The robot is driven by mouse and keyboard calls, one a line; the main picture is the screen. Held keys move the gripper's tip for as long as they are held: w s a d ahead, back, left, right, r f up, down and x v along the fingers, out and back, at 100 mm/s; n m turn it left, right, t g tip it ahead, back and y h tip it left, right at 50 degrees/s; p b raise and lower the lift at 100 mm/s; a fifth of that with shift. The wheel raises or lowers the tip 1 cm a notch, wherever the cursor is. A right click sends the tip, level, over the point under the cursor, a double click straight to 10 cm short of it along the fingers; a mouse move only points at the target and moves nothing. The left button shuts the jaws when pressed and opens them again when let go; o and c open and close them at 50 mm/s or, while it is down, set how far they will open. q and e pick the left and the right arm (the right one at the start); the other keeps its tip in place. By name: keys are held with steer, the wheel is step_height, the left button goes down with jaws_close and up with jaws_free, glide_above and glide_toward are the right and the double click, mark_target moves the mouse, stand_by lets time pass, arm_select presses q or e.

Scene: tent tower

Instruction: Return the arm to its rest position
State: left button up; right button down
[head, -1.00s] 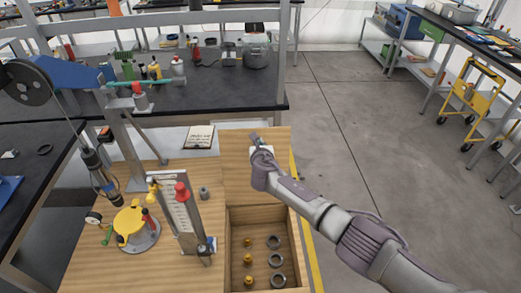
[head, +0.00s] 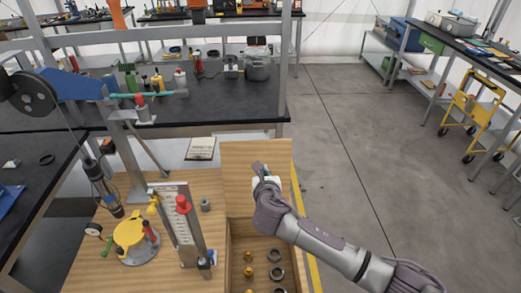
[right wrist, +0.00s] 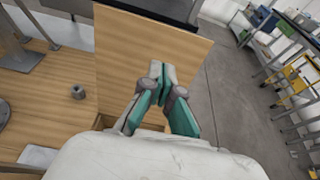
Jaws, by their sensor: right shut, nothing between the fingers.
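My right arm comes in from the lower right in the head view. Its gripper (head: 262,172) is over the open wooden lid panel (head: 258,158) of a box. In the right wrist view the gripper's green-padded fingers (right wrist: 160,72) are together with nothing between them, and the lid panel (right wrist: 118,60) lies beyond them. The gripper appears above the panel; contact with it cannot be told. My left gripper is not in view.
The open box (head: 235,262) holds gold pegs and grey rings. Left of it stand a gauge plate with a red knob (head: 183,203) and a yellow round fixture (head: 130,235). A grey nut (head: 205,205) sits on the bench. Open floor (head: 365,150) lies to the right.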

steer(key=s+d+f+m+g, duration=0.3)
steer(key=s+f+m, duration=0.1)
steer(key=s+m, duration=0.5)
steer(key=s+d+f+m+g, duration=0.2)
steer(key=s+f+m+g, duration=0.15)
steer(key=s+m, duration=0.6)
steer(key=s+d+m+g, duration=0.1)
steer(key=s+d+m, duration=0.2)
steer(key=s+m, duration=0.3)
steer(key=s+d+f+m+g, duration=0.1)
steer(key=s+d+m+g, duration=0.1)
steer(key=s+d+m, duration=0.35)
steer(key=s+d+m+g, duration=0.15)
steer(key=s+m, duration=0.25)
steer(key=s, duration=0.5)
step_height(320, 180, down, 27)
steer(key=s+g+b, duration=0.1)
steer(key=s+d+f, duration=0.1)
steer(key=s+f, duration=0.7)
steer(key=s+d+f+g+b, duration=0.1)
steer(key=s+d+f, duration=0.1)
steer(key=s+f, duration=0.7)
steer(key=shift+s+d+f, duration=0.15)
steer(key=shift+d+f, duration=0.1)
steer(key=shift+f, duration=0.05)
